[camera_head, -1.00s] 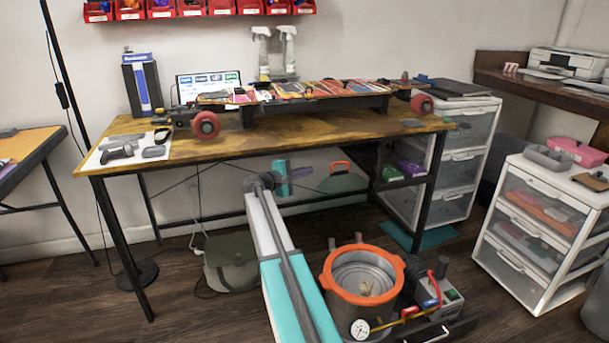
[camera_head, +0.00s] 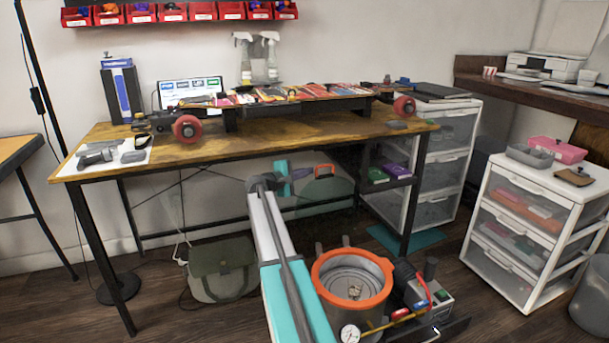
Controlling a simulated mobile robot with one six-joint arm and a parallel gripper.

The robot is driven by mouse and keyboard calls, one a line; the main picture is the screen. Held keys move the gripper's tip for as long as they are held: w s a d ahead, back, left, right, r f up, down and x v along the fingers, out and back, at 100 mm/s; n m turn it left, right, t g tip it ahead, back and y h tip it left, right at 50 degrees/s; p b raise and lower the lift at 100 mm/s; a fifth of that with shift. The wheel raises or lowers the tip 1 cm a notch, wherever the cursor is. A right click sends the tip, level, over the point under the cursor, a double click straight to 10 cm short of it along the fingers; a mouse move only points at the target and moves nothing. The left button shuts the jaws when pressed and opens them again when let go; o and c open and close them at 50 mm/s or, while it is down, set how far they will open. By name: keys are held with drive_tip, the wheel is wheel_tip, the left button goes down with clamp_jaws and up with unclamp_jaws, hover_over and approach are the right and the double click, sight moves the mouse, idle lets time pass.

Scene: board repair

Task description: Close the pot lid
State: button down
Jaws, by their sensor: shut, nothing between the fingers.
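The pot (camera_head: 337,302) stands on the floor at the lower middle, a grey metal vessel with a thick orange rim (camera_head: 384,277). Its mouth is uncovered and a small pale thing shows inside. A clear, greenish, rounded panel with an orange handle (camera_head: 325,170) shows behind and above the pot, below the tabletop. It looks like the pot's lid raised up; its joint to the pot is not clear. My gripper (camera_head: 298,174) is at the far end of my turquoise and white arm, left of the orange handle and apparently apart from it. It is shut and empty; its fingertips are small here.
A pressure gauge (camera_head: 350,333) and a pump with a red hose (camera_head: 432,297) sit beside the pot. The wooden worktable (camera_head: 250,147) stands behind, above my gripper. A green bag (camera_head: 222,270) lies left of my arm. A white drawer unit (camera_head: 530,230) stands to the right.

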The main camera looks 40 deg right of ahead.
drive_tip(key=shift+s+a+r, duration=0.2)
drive_tip(key=shift+s+r, duration=0.05)
drive_tip(key=shift+s, duration=0.5)
